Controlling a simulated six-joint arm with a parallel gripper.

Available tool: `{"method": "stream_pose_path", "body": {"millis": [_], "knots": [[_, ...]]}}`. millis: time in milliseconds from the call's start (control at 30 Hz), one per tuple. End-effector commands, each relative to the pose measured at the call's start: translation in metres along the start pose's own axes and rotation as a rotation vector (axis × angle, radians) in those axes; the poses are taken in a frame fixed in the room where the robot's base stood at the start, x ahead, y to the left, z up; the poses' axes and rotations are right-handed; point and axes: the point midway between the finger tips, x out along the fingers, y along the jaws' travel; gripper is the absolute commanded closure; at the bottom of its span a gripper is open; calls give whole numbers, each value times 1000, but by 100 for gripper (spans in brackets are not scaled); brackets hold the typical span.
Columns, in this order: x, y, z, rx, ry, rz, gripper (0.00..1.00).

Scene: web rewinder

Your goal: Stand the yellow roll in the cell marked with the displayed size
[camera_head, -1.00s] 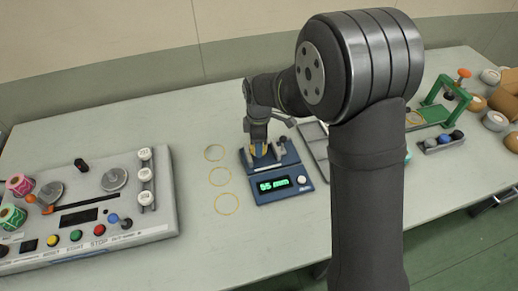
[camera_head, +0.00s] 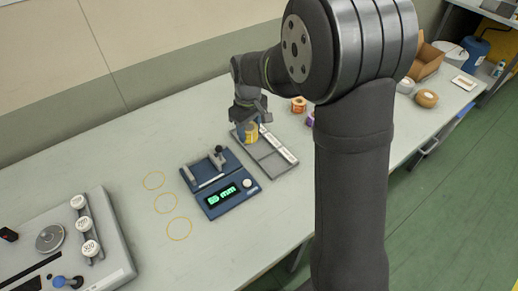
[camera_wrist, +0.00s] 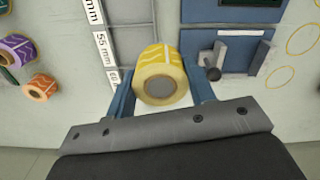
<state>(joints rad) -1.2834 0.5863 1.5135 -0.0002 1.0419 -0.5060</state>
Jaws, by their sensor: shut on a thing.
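My gripper (camera_head: 249,118) is shut on the yellow roll (camera_head: 247,133), which also shows between the blue fingers in the wrist view (camera_wrist: 160,75), its round end facing that camera. The roll is at the far end of the grey divided tray (camera_head: 277,168); I cannot tell whether it touches the tray floor. A white label strip (camera_wrist: 104,48) runs along the tray; one label reads 55 mm, and the label nearest the roll is partly cut off. The blue measuring device (camera_head: 206,172) has a green display (camera_head: 223,194), blurred now; its cradle is empty.
An orange roll (camera_head: 298,104) and a purple roll (camera_head: 310,119) stand beyond the tray. The rewinder (camera_head: 80,240) is at the left. Flat yellow rings (camera_head: 165,203) lie between it and the device. A cardboard box (camera_head: 427,62) is at the back right.

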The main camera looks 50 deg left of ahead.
Motion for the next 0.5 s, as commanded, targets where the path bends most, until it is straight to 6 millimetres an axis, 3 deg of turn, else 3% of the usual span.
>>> {"method": "stream_pose_path", "body": {"millis": [33,200,500], "knots": [[-1,17,13,113,1,0,78],[-1,61,53,487,1,0,78],[-2,99,96,869,1,0,78]]}}
